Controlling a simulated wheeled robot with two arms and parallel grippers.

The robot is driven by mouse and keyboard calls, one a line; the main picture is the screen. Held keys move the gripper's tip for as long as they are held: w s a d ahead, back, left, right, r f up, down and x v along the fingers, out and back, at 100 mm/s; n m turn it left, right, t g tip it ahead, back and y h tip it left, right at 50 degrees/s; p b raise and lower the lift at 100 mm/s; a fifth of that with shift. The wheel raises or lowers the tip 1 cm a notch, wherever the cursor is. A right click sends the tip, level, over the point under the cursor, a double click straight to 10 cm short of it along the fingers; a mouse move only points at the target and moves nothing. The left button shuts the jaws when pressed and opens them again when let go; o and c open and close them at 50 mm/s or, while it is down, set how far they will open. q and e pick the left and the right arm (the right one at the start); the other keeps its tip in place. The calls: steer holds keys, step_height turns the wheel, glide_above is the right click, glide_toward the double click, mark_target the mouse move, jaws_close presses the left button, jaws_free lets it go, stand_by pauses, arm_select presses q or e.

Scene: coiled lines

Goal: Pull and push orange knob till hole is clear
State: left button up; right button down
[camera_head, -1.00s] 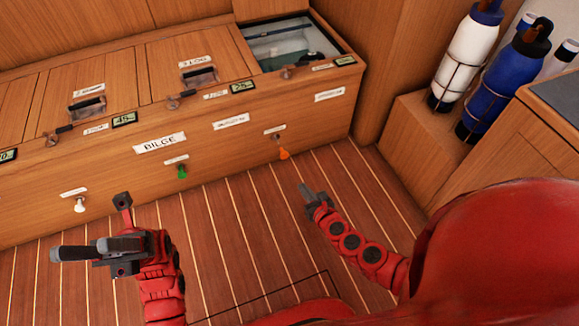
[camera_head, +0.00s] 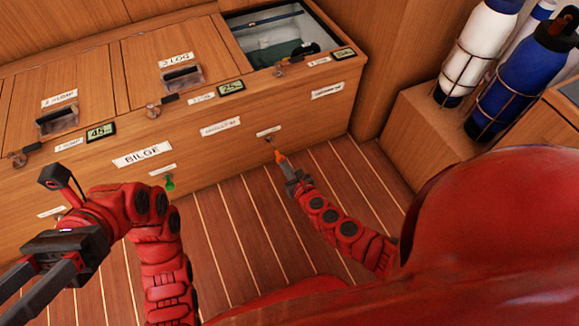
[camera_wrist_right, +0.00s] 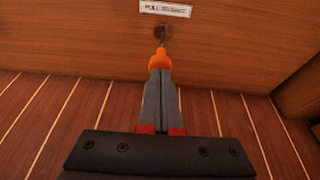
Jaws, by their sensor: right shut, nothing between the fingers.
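The orange knob (camera_head: 281,157) sticks out from the front of the wooden bench, low and right of the middle. In the right wrist view the orange knob (camera_wrist_right: 160,61) stands out on a thin stem below a dark round hole (camera_wrist_right: 162,33). My right gripper (camera_head: 290,173) is shut, its fingertips right at the knob's near end. In the right wrist view the shut fingers (camera_wrist_right: 161,78) meet the knob's lower end, with nothing between them. My left gripper (camera_head: 22,300) is open and empty at the lower left, away from the bench front.
A green knob (camera_head: 170,183) sits left of the orange one, near the BILGE label (camera_head: 142,154). A label (camera_wrist_right: 165,9) reading PULL is above the hole. Blue (camera_head: 520,82) and white (camera_head: 480,48) bottles stand in racks at right. The striped floor (camera_head: 235,220) is clear.

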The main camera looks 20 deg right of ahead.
mark_target(278, 153)
steer(key=shift+w, duration=0.1)
steer(key=w, duration=0.5)
steer(key=shift+w+a, duration=0.15)
steer(key=shift+w, duration=0.05)
steer(key=shift+w+r, duration=0.1)
steer(key=shift+w, duration=0.2)
arm_select(q)
steer(key=shift+w+d+n+g+h, duration=0.3)
steer(key=shift+w+d+g, duration=0.05)
steer(key=shift+g, duration=0.15)
arm_select(e)
steer(key=shift+r, duration=0.1)
